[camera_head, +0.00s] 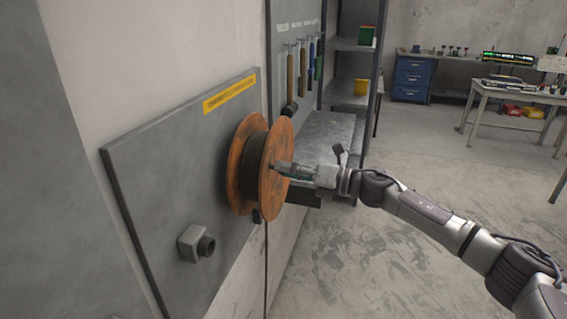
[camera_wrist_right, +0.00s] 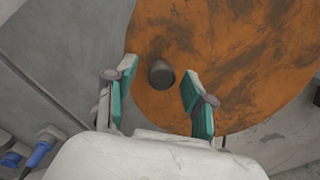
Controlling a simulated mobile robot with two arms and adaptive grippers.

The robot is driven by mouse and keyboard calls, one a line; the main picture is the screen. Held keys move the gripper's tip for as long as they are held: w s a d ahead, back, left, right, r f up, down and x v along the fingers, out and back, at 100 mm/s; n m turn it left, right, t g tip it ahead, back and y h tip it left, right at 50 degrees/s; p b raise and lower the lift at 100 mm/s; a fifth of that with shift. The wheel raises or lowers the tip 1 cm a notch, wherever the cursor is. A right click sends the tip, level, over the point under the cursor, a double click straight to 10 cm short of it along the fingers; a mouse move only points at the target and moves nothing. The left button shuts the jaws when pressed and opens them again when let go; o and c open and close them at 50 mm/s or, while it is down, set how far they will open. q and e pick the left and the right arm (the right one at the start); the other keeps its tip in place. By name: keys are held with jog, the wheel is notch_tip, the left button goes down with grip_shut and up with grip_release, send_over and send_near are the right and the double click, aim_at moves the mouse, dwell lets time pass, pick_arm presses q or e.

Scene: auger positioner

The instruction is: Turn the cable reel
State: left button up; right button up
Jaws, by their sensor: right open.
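The cable reel (camera_head: 275,175) is an orange, worn spool with dark cable wound between its two flanges, mounted on a grey wall panel (camera_head: 180,165). My right gripper (camera_head: 281,168) is at the reel's outer flange. In the right wrist view the orange flange (camera_wrist_right: 225,60) fills much of the picture, with a dark round knob (camera_wrist_right: 161,74) standing out from it. The open fingers of my right gripper (camera_wrist_right: 158,92) are on either side of the knob, with a gap to each finger. My left gripper is not in view.
A grey box with a dark round socket (camera_head: 197,243) sits low on the panel. Tools (camera_head: 303,70) hang on a board behind, beside shelves (camera_head: 345,100). The floor (camera_head: 400,200) to the right is clear.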

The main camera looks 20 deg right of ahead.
jog(key=shift+w+a, duration=0.45)
jog(key=shift+a, duration=0.05)
jog(key=shift+s, duration=0.1)
grip_shut()
